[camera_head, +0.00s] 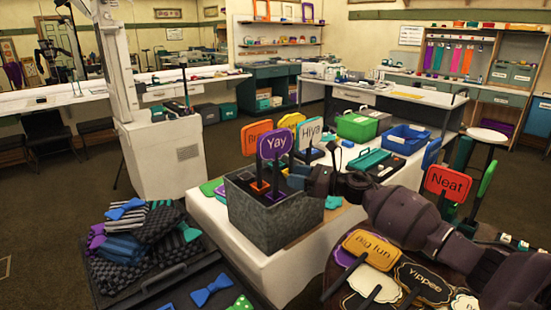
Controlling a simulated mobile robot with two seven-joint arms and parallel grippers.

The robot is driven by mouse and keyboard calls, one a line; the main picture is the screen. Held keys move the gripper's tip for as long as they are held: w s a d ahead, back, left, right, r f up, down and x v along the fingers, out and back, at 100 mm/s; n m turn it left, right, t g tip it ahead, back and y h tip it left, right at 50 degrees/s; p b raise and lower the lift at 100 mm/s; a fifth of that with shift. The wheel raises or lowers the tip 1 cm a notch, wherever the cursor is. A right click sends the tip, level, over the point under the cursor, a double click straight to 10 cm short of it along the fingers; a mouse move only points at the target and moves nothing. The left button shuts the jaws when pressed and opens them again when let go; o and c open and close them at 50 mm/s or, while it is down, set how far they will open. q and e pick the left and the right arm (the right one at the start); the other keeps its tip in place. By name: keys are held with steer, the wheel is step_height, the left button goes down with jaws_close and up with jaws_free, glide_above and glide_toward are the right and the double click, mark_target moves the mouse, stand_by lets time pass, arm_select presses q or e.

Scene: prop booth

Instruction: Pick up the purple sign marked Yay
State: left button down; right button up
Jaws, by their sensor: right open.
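The purple sign marked Yay (277,143) stands upright on a dark stick in a grey speckled box (268,222) at the white table's corner. My right gripper (294,178) reaches in from the right over the box, its fingers open and pointing left, close to the sign's stick and below its panel. I cannot tell whether the fingers are around the stick or only beside it. An orange sign (256,134) and a light blue sign marked Hiya (311,132) stand close behind it. My left gripper is not in view.
A dark tray of folded cloths and bow ties (212,289) is at front left. A green bin (357,127) and blue basket (405,138) stand behind.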

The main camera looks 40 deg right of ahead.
mark_target(276, 177)
steer(key=shift+x, duration=4.25)
steer(key=shift+a, duration=0.1)
jaws_close()
